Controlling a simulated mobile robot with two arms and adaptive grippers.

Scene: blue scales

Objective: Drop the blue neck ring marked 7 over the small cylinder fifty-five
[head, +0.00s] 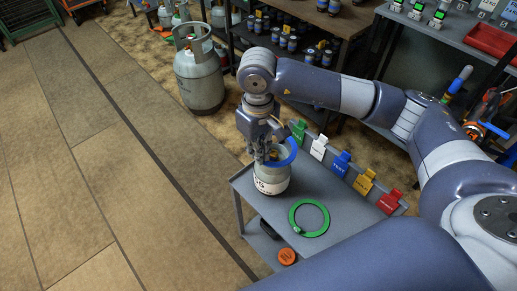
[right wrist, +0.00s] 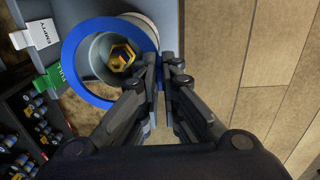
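The small cylinder (head: 270,184) is pale with a dark top and stands upright on the grey cart. Its brass valve (right wrist: 122,57) shows through the ring in the right wrist view. My right gripper (head: 268,153) is over the cylinder and shut on the edge of the blue neck ring (head: 291,150). In the right wrist view the fingers pinch the near rim of the blue ring (right wrist: 72,55). The ring is at the cylinder's top; I cannot tell whether it is above the valve or around it. No number is legible. My left gripper is not in view.
A green ring (head: 293,224) lies flat on the cart top (head: 340,212). Several coloured tags, including a blue one (head: 341,162), line the cart's back edge. An orange disc (head: 287,256) is below. A large gas cylinder (head: 199,80) stands on the floor behind.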

